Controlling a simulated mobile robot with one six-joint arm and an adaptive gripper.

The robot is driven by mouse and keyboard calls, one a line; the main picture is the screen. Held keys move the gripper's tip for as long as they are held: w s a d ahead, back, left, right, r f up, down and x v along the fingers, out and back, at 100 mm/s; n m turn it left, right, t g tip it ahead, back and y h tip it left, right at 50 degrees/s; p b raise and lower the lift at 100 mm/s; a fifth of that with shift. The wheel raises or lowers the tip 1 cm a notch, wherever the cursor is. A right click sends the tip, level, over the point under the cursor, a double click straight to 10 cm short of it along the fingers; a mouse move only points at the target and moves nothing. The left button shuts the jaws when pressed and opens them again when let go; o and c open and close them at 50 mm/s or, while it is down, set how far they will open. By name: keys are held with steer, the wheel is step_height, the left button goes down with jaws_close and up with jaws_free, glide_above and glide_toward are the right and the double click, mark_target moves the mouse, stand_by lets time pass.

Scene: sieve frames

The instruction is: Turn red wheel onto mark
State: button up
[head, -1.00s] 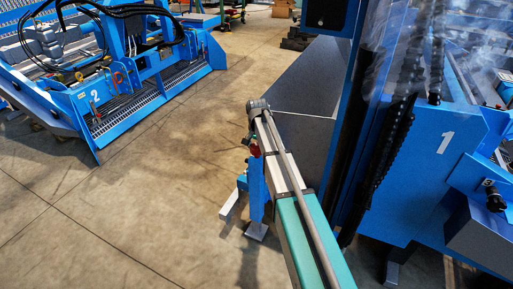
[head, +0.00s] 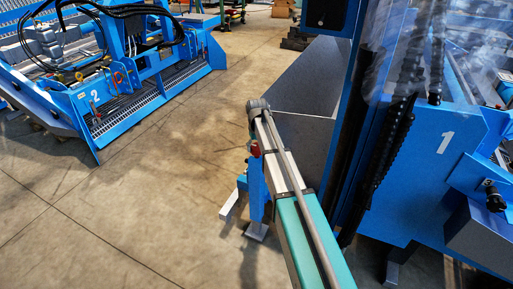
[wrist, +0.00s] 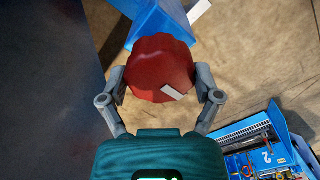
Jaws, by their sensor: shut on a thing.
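The red wheel (wrist: 155,65) has a scalloped rim and fills the space between my fingers in the wrist view. My gripper (wrist: 163,78) is shut on it, one grey finger at each side. A pale stripe (wrist: 173,92) lies on the wheel's face near its lower right edge. A white bar (wrist: 199,11) shows beyond the wheel beside blue metal; I cannot tell whether it is the mark or a foot of the frame. In the head view only a small red part of the wheel (head: 254,150) shows beside the arm's end, and the fingers are hidden.
A dark panel (wrist: 45,90) stands close on the left in the wrist view. The blue machine marked 1 (head: 446,145) stands right of my arm in the head view. The blue machine marked 2 (head: 95,97) is at the far left, with clear concrete floor (head: 150,200) between.

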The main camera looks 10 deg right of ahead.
mark_target(257, 146)
steer(key=shift+w, duration=0.1)
stand_by(0.4)
steer(key=o, duration=0.9)
steer(key=shift+m, duration=0.3)
steer(key=m, duration=0.5)
steer(key=shift+m, duration=0.3)
steer(key=m, duration=0.7)
step_height(257, 146, up, 14)
steer(key=p, duration=1.4)
steer(key=s+r+n+p, duration=0.2)
steer(key=s+r+p, duration=0.1)
steer(key=s, duration=0.3)
steer(key=s+r+n+p, duration=0.3)
steer(key=s, duration=0.4)
steer(key=s+r+n+p, duration=0.2)
steer(key=s+r+p, duration=0.1)
steer(key=s, duration=0.3)
steer(key=shift+s+n, duration=0.15)
steer(key=shift+n, duration=0.15)
